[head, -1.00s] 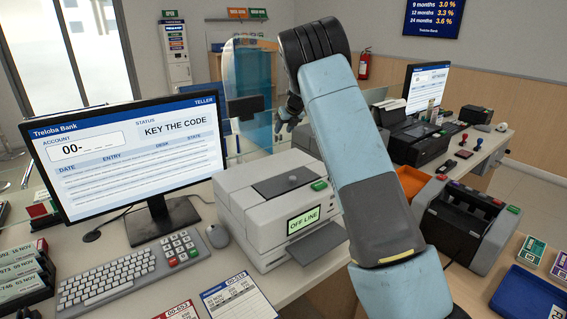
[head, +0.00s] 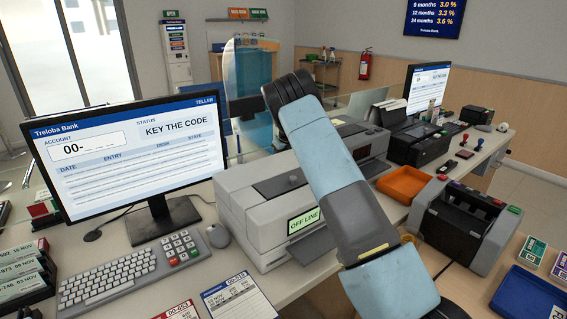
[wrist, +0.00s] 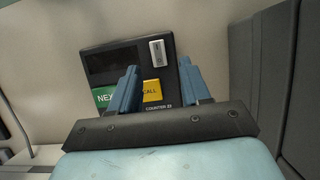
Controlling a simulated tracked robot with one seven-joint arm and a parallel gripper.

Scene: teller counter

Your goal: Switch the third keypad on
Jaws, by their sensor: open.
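A black keypad labelled COUNTER (wrist: 151,109), its number too small to read surely, lies ahead in the wrist view. It has a dark blank display (wrist: 112,66), a green NEXT button (wrist: 104,97), a yellow CALL button (wrist: 152,90) and a pale switch (wrist: 157,53) at its upper right. I cannot tell which way the switch is set. My gripper (wrist: 158,66) is open and empty, its blue fingers over the keypad on either side of the switch and partly covering the buttons. I cannot tell whether they touch it.
A grey printer (head: 262,226) reading OFF LINE stands by my arm. A monitor (head: 130,160) and keyboard (head: 105,281) are at left. An orange tray (head: 404,184) and a dark note machine (head: 465,225) are at right. A clear screen (head: 250,95) stands behind.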

